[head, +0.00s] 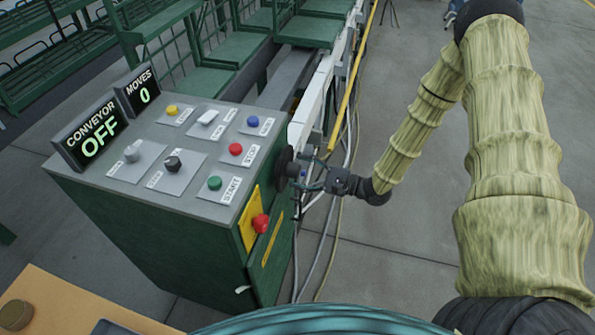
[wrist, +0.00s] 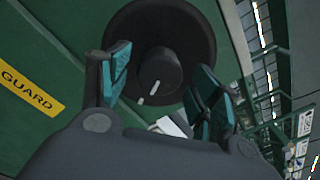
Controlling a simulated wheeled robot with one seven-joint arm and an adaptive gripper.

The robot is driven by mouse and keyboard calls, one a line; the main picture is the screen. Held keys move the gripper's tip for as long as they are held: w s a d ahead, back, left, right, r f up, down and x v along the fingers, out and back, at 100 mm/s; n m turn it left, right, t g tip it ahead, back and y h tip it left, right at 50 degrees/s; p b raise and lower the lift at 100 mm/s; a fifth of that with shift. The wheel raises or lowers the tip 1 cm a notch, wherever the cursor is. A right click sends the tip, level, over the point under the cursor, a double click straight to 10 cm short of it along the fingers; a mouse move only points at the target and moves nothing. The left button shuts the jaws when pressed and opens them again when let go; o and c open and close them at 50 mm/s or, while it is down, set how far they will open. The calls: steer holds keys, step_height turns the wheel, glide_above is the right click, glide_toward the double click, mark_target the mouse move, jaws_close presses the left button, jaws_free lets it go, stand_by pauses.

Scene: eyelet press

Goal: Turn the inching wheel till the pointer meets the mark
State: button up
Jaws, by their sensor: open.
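The inching wheel is a black disc (wrist: 196,24) with a round hub (wrist: 160,70) on the side of the green cabinet; in the head view the wheel (head: 281,170) shows edge-on. A short pale line (wrist: 155,87) shows on the hub. A second small pale line (wrist: 141,101) lies just below and left of it; the two are close but not clearly in line. I cannot tell for sure which is pointer and which is mark. My gripper (head: 308,175) is open at the wheel. In the wrist view its teal fingers (wrist: 160,82) stand either side of the hub, apparently without touching it.
The cabinet top (head: 140,190) carries buttons, switches and displays reading CONVEYOR OFF and MOVES 0. A red knob (head: 261,224) on a yellow plate sticks out near the wheel. A yellow GUARD label (wrist: 30,90) is beside it. Cables and a yellow rail (head: 355,75) run behind; floor at right is free.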

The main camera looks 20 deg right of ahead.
steer(key=v, duration=1)
steer(key=shift+s+d, duration=0.2)
steer(key=shift+d, duration=0.1)
stand_by(1.0)
